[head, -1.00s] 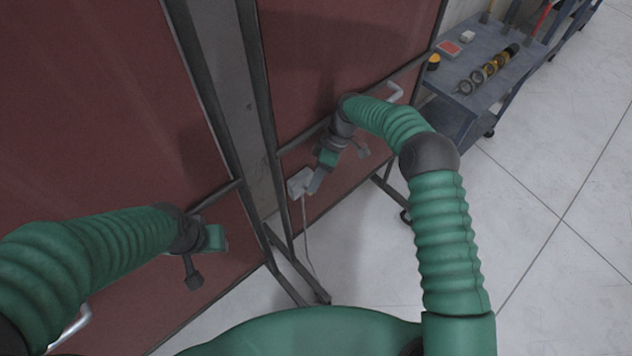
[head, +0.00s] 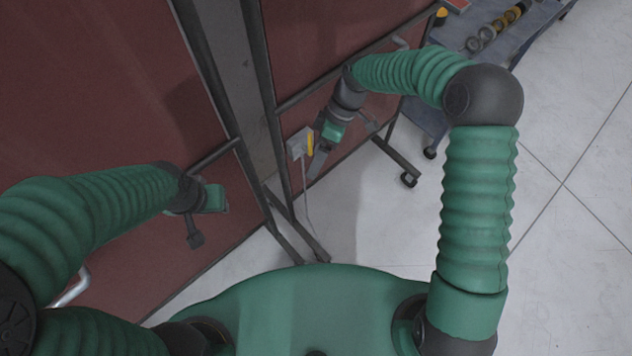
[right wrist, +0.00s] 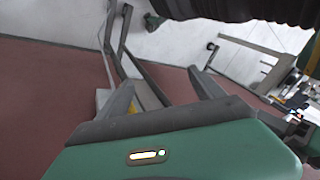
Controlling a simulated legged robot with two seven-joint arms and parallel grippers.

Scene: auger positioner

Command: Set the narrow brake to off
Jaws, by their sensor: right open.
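A small light grey box (head: 298,145) with a yellow part (head: 310,143) on its right side is on the frame of the right dark red panel, a cable hanging below it. I cannot tell for certain that it is the narrow brake. In the right wrist view the box (right wrist: 103,98) is partly hidden behind the left finger. My right gripper (head: 317,163) is just right of the box, and its spread fingers (right wrist: 165,90) hold nothing. My left gripper (head: 218,199) is in front of the left panel; its fingers are too small to read.
Dark red panels (head: 340,50) in dark metal frames stand ahead, with frame legs (head: 295,235) reaching the floor. A blue-grey cart (head: 500,50) with rings and small items stands at the upper right. The tiled floor (head: 575,140) is clear on the right.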

